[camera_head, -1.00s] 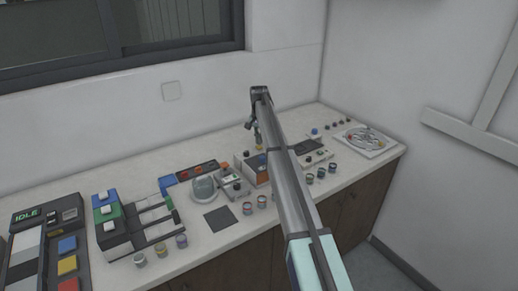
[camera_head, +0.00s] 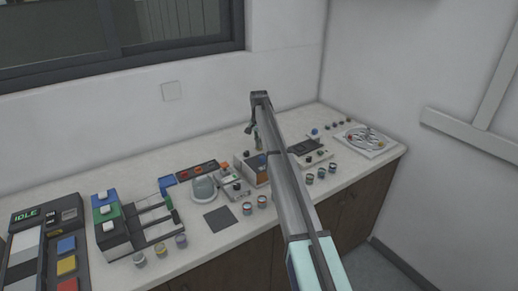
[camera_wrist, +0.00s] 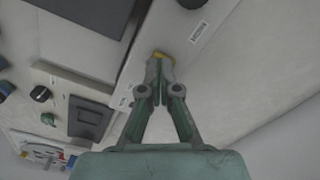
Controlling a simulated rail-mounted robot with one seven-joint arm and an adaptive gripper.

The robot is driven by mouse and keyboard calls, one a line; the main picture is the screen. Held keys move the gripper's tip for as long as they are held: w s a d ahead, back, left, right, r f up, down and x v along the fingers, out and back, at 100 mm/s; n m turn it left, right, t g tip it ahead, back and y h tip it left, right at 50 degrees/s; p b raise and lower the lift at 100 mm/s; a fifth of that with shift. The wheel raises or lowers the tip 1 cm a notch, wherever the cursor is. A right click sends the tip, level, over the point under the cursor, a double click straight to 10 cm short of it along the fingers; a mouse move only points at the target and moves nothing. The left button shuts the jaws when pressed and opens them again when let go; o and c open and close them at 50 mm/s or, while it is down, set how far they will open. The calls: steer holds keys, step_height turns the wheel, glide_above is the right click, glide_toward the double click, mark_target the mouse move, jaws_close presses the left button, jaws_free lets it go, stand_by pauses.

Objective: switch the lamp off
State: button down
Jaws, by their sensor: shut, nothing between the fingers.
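My gripper (camera_wrist: 160,72) is shut and empty in the wrist view, with its fingertips at a small yellow part (camera_wrist: 163,58) on a pale panel (camera_wrist: 178,50). I cannot tell whether they touch it. In the head view my arm reaches across the counter, and my gripper hangs at its far end, near the back of the counter. The yellow part is hidden or too small there. I cannot make out which thing is the lamp, nor whether it is lit.
A pale unit with a dark pad (camera_wrist: 90,118), a black knob (camera_wrist: 40,94) and a green knob (camera_wrist: 47,119) stands beside my gripper. A white tray (camera_head: 388,148) with cables lies at the right end. Several small jars line the counter's front. Bare counter lies behind the devices.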

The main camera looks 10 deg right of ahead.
steer(key=shift+r+p, duration=0.55)
steer(key=shift+r, duration=0.75)
step_height(320, 180, up, 5)
steer(key=shift+p, duration=1.05)
steer(key=shift+d, duration=0.15)
